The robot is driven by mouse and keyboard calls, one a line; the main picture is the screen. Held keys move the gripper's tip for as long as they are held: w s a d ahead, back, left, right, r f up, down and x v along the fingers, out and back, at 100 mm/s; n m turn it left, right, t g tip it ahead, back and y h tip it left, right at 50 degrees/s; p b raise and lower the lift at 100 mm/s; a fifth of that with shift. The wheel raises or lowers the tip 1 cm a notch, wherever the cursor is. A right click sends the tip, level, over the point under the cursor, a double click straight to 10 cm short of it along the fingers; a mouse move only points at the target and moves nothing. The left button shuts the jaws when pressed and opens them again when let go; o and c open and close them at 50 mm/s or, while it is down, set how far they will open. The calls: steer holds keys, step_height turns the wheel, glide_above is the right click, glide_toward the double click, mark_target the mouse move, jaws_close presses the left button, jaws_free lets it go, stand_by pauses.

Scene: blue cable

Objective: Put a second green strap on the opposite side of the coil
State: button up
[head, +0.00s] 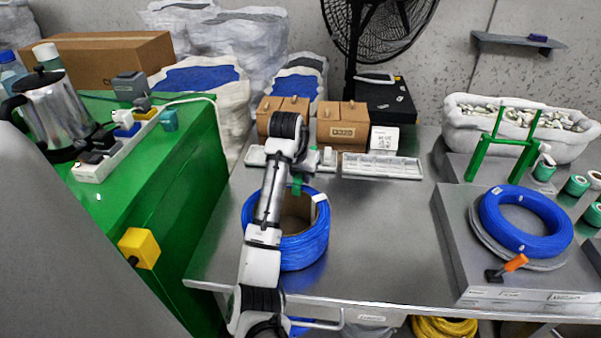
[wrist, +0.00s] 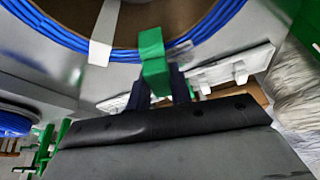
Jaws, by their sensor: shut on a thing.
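A blue cable coil (head: 305,252) with a brown core stands on the steel table under my arm. It fills the top of the wrist view (wrist: 60,36), with a white band (wrist: 103,35) across it. My gripper (head: 299,172) is over the coil's far side, shut on a green strap (wrist: 152,60). The strap overlaps the coil's edge in the wrist view; I cannot tell whether it touches or goes around it. It shows as a small green patch in the head view (head: 297,186). My arm hides part of the coil, and I see no other strap on it.
A second blue coil (head: 490,222) lies on a grey stand at right, near an orange-handled tool (head: 514,263) and a green frame (head: 478,157). White trays (head: 382,174) and cardboard boxes (head: 343,132) stand behind my gripper. The table between the coils is clear.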

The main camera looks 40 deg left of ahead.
steer(key=shift+f, duration=0.55)
steer(key=shift+r+p, duration=1.2)
steer(key=shift+p, duration=0.2)
stand_by(0.6)
steer(key=shift+f, duration=0.3)
steer(key=shift+f, duration=0.5)
steer(key=shift+f, duration=0.4)
stand_by(0.4)
steer(key=shift+r, duration=0.2)
steer(key=shift+r+p, duration=0.3)
steer(key=shift+p, duration=0.05)
steer(key=shift+r, duration=0.15)
steer(key=shift+f, duration=0.45)
stand_by(1.3)
